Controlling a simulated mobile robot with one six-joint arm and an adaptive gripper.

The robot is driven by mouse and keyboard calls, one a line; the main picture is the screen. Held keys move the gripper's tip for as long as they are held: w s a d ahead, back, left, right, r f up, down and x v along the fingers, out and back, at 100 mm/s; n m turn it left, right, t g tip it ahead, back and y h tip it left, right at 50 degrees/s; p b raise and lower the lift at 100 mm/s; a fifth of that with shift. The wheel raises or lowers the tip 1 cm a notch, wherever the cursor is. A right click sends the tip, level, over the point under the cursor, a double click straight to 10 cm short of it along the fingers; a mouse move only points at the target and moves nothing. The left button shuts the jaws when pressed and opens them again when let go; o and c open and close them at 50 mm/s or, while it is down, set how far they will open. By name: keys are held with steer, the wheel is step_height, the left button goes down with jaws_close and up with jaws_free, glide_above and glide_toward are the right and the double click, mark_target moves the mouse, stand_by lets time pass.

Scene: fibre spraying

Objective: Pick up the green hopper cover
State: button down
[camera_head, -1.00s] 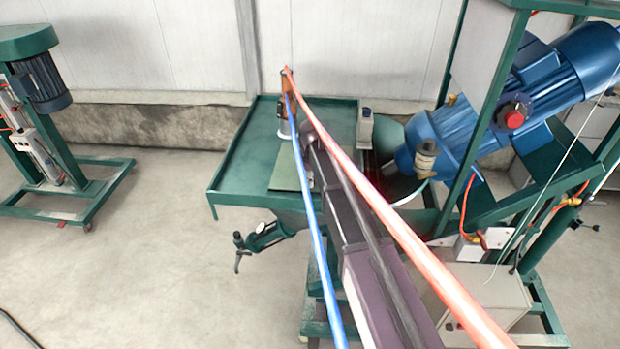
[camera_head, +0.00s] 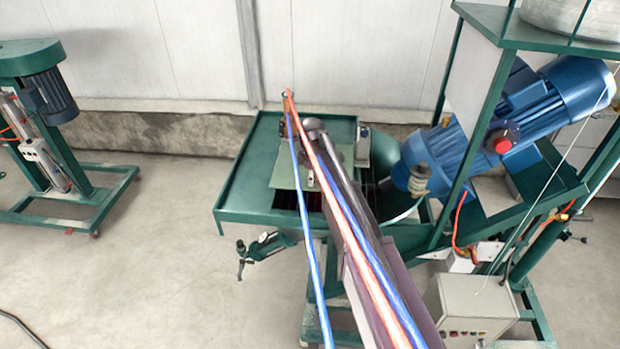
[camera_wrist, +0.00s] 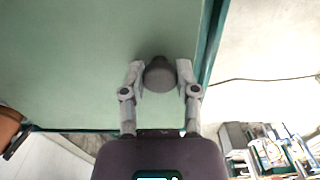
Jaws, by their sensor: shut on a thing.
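The green hopper cover (camera_head: 285,174) is a flat, pale green plate at the machine's green tray (camera_head: 237,195) in the head view. In the wrist view the pale green cover (camera_wrist: 75,60) fills much of the upper left, with a dark round knob (camera_wrist: 160,76) near its right edge. My gripper (camera_wrist: 161,72) has a finger on each side of this knob and is shut on it. In the head view a dark opening (camera_head: 288,200) shows at the near edge of the cover. My arm hides part of the cover and tray there.
A blue motor (camera_head: 465,150) and a green frame (camera_head: 468,165) stand close on the right. A grey control box (camera_head: 470,305) is below them. Another green machine (camera_head: 45,105) stands far left, with bare floor (camera_head: 150,270) between. A wall is behind the tray.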

steer(key=shift+r+p, duration=3.55)
steer(key=shift+r, duration=0.5)
steer(key=shift+f, duration=0.1)
